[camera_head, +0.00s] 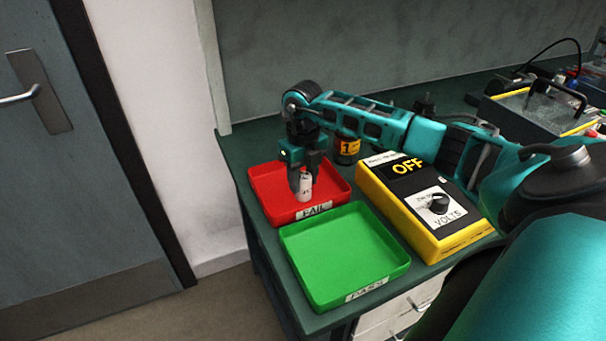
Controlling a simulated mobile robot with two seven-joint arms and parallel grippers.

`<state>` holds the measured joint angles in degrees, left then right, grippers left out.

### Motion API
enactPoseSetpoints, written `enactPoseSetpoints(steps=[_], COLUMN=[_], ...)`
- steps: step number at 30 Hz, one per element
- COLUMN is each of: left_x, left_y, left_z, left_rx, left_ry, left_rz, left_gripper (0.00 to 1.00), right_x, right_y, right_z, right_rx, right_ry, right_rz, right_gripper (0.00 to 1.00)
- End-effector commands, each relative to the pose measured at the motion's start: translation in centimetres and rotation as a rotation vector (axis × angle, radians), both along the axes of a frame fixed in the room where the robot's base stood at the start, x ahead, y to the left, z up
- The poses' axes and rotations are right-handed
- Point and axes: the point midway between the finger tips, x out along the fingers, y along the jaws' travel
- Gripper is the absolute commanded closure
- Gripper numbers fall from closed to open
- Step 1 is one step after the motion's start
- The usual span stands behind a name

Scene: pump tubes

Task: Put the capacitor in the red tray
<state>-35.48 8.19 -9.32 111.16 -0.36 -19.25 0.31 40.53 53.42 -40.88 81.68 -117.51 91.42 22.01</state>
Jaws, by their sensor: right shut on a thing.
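The red tray (268,194), labelled FAIL, lies on the green bench at the left. My right gripper (303,187) points down over the red tray, its fingers shut on the capacitor (306,185). The capacitor is a small whitish cylinder, held roughly upright within the tray's outline. I cannot tell whether its lower end touches the tray floor. My left gripper is not in view.
A green tray (345,255), labelled PASS, lies empty in front of the red tray. A yellow meter (425,208) reading OFF stands to the right. A dark can with an orange label (347,148) stands behind.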

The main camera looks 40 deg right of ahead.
Motion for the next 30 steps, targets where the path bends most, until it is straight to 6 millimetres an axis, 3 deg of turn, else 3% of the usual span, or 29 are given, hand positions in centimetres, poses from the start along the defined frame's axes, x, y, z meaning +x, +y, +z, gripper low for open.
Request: enactPoseSetpoints(steps=[4,5,14,23,30], left_x=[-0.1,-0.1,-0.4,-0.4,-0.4], left_y=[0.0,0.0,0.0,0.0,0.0], left_z=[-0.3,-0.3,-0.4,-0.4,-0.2], left_rx=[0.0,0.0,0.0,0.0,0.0], left_ry=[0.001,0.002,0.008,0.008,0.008], left_rz=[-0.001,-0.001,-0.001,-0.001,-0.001], left_gripper=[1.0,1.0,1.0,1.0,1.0], right_x=[0.0,0.0,0.0,0.0,0.1], right_y=[0.0,0.0,0.0,0.0,0.0], right_z=[-0.4,-0.3,-0.3,0.1,4.1], right_rx=[0.0,0.0,0.0,0.0,-0.001], right_ry=[0.0,0.0,0.0,-0.001,-0.006], right_rz=[0.0,0.0,0.0,0.001,0.001], right_gripper=[0.9,0.57,0.29,0.29,0.29])
